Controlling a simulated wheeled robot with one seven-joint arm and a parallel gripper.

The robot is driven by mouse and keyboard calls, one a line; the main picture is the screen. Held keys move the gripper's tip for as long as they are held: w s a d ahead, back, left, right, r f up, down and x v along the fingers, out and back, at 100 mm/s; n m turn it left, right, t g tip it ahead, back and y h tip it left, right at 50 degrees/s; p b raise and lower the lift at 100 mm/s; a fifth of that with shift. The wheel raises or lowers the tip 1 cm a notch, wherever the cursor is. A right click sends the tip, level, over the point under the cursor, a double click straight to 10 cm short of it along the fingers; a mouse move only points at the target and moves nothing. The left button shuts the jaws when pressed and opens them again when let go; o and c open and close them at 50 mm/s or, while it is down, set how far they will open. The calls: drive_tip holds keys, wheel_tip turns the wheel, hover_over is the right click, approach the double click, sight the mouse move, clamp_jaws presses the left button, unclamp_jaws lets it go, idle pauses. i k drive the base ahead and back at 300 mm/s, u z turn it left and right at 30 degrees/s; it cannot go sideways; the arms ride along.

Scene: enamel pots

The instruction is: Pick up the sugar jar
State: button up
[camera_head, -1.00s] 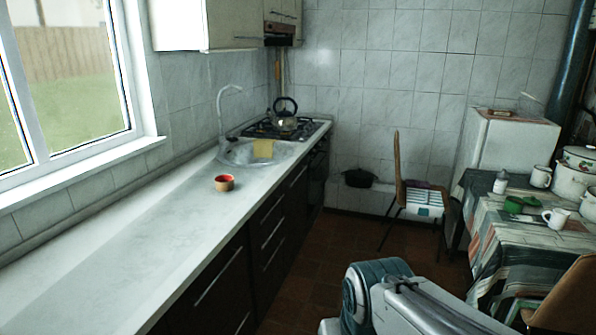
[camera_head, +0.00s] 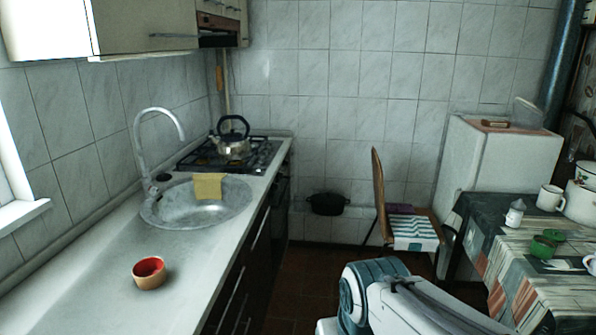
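A small white jar (camera_head: 515,213) with a narrow greyish top stands upright on the cloth-covered table (camera_head: 484,236) at the right. It may be the sugar jar; no label can be made out. A white mug (camera_head: 550,198) stands behind it to the right, and green cups (camera_head: 544,246) stand in front of it. Part of my arm shows at the bottom centre. My gripper is out of view, so its fingers and anything in them are hidden.
A wooden chair (camera_head: 379,195) stands at the table's far left side. The long counter (camera_head: 75,285) at left holds a red-lined bowl (camera_head: 149,273), a sink (camera_head: 190,212) and a kettle (camera_head: 233,140) on the stove. Open floor lies between counter and table.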

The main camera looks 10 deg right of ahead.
sight(517, 210)
drive_tip(key=z, duration=0.3)
drive_tip(key=i, duration=1.6)
drive_tip(key=z, duration=1.1)
drive_tip(key=i, duration=1.1)
drive_tip(key=z, duration=1.65)
drive_tip(key=i, duration=0.7)
drive_tip(key=z, duration=0.4)
